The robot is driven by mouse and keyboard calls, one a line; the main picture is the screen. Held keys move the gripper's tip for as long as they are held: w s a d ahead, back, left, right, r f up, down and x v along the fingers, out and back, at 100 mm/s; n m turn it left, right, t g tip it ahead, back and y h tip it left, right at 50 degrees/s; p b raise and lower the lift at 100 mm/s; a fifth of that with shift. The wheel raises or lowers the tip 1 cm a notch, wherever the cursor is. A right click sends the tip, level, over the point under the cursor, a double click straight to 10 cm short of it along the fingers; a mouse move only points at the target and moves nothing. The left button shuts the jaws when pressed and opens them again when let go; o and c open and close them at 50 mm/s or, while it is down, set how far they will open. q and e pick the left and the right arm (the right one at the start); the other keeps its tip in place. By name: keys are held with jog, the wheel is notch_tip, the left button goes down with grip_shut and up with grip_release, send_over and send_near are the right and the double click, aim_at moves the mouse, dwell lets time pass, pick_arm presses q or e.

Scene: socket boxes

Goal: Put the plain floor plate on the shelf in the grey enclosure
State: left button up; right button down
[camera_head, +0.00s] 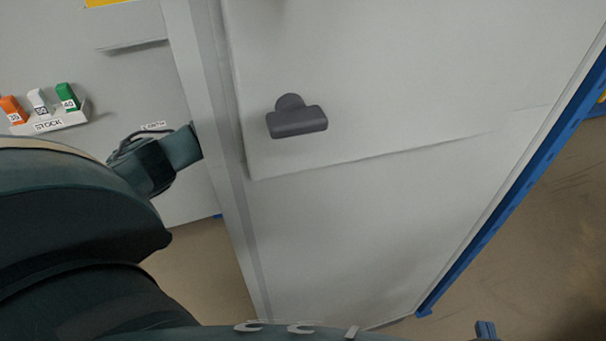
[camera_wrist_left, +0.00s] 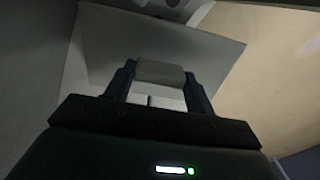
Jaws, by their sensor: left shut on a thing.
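In the left wrist view my left gripper (camera_wrist_left: 160,88) is shut on a pale grey grip block. The block stands against a flat, plain grey plate (camera_wrist_left: 110,40), which I take to be the plain floor plate. In the head view my left arm comes in from the left, and its end passes behind the front edge of the grey enclosure (camera_head: 330,220). The fingers and the plate are hidden there. The shelf cannot be made out. A dark tip at the bottom edge seems to be my right gripper (camera_head: 485,329); its jaws cannot be read.
A dark grey handle (camera_head: 297,120) sticks out from the enclosure's light grey panel. A tray marked STOCK (camera_head: 52,122) holds orange, white and green pieces on the left. A blue rail (camera_head: 515,190) runs along the right. Brown floor (camera_head: 540,240) shows beyond it.

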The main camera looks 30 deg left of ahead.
pick_arm(q)
notch_tip(320, 180, down, 3)
jog(key=shift+d+b, duration=0.1)
jog(key=shift+b, duration=0.25)
jog(key=shift+w+f, duration=0.15)
pick_arm(e)
jog(key=shift+w+a+r+t+y, duration=0.1)
jog(key=shift+w+a+t+y, duration=0.1)
jog(key=shift+t+y, duration=0.15)
pick_arm(q)
jog(key=shift+f+b, duration=0.25)
jog(key=shift+b, duration=0.05)
jog(key=shift+f, duration=0.25)
pick_arm(e)
jog(key=shift+r+n+t, duration=0.1)
jog(key=shift+n+t, duration=0.2)
jog(key=shift+t, duration=0.05)
pick_arm(q)
jog(key=o, duration=0.9)
jog(key=shift+o, duration=0.2)
pick_arm(e)
jog(key=shift+a, duration=0.1)
